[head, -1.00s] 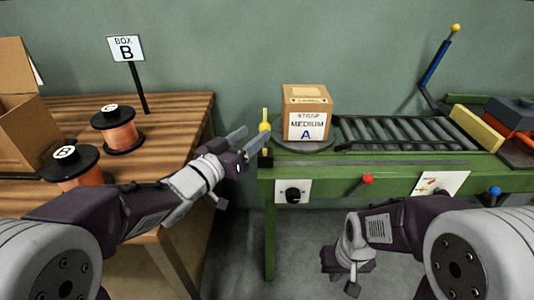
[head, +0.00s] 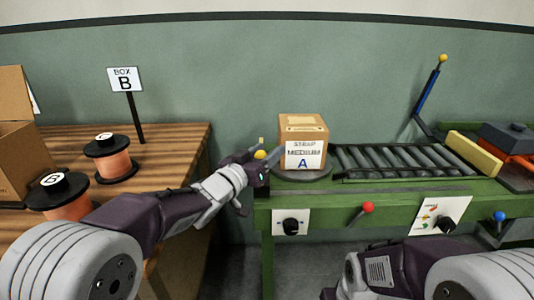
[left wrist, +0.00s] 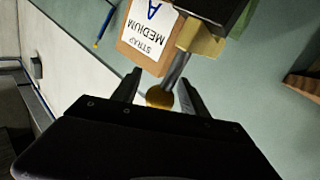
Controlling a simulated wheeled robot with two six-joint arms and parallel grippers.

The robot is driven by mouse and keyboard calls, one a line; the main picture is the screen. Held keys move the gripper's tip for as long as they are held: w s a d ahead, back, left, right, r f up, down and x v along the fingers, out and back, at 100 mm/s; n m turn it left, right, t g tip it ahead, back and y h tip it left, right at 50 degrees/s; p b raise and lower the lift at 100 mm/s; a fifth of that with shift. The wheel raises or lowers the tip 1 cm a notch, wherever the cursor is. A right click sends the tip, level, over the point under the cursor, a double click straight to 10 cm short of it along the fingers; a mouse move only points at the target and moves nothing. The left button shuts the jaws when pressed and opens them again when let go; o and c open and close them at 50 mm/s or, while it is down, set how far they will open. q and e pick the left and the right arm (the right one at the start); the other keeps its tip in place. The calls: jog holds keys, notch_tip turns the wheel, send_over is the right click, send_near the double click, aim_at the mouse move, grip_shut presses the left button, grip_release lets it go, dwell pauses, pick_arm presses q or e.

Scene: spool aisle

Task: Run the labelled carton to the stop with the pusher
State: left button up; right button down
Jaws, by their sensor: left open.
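The labelled carton (head: 303,127) reads "STRAP MEDIUM A" and stands upright on a round grey plate (head: 300,174) at the left end of the rollers. The pusher's yellow knob (head: 260,155) is just left of the carton, partly hidden by my left gripper (head: 264,160). In the left wrist view the knob (left wrist: 159,97) sits on a grey rod between the open fingers of my left gripper (left wrist: 158,84); contact cannot be told. The carton (left wrist: 150,38) shows beyond it. A yellow stop block (head: 473,154) stands at the rollers' right end. My right gripper is below the picture.
The roller track (head: 400,159) between carton and stop is clear. A wooden table (head: 180,150) at left holds spools and a "BOX B" sign (head: 125,80).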

pick_arm(q)
grip_shut()
dwell(1.4)
